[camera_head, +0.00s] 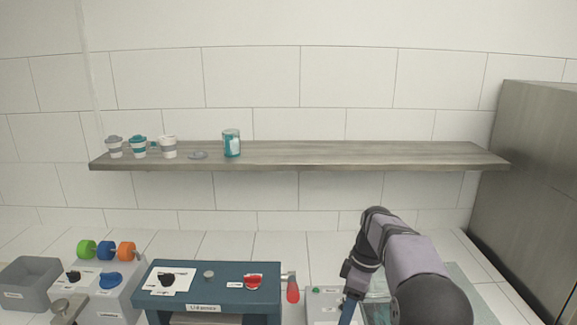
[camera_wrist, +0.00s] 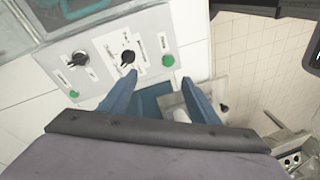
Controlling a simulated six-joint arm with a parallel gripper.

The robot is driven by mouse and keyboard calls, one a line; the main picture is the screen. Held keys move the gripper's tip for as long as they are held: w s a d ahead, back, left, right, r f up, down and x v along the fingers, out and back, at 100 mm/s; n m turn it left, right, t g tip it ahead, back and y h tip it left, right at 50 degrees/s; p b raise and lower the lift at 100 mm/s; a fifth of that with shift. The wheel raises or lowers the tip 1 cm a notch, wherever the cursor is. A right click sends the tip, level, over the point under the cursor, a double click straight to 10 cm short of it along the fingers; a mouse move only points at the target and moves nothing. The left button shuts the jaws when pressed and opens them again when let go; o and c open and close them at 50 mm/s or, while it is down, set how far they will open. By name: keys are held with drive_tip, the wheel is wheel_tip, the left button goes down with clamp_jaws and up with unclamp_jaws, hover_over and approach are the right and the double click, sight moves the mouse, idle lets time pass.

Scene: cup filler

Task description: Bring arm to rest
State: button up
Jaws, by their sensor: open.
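My arm (camera_head: 412,262) reaches in from the lower right in the head view, bent, with its end pointing down. My gripper shows in the wrist view (camera_wrist: 160,95) with two blue fingers apart and nothing between them. In the head view only a blue finger (camera_head: 349,311) shows, at the lower edge. The fingers are close to a light grey control panel (camera_wrist: 105,58) with black knobs and green buttons. Whether they touch it cannot be told.
A wooden wall shelf (camera_head: 380,154) carries several cups and a teal glass jar (camera_head: 232,143). A blue machine (camera_head: 215,285) with a red-handled lever (camera_head: 292,290) stands left of my arm. Further left are a coloured-wheel unit (camera_head: 106,280) and a grey bin (camera_head: 30,280). A tall grey cabinet (camera_head: 530,180) stands right.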

drive_tip(key=s+f+m, duration=0.2)
drive_tip(key=s+m, duration=0.2)
drive_tip(key=s, duration=0.4)
drive_tip(key=s+f+m+t+h, duration=0.1)
drive_tip(key=s+m, duration=0.3)
drive_tip(key=s, duration=0.5)
drive_tip(key=s+f+m+h, duration=0.1)
drive_tip(key=s+f+m, duration=0.2)
drive_tip(key=s, duration=0.6)
drive_tip(key=shift+d+f+m, duration=0.25)
drive_tip(key=shift+m, duration=0.75)
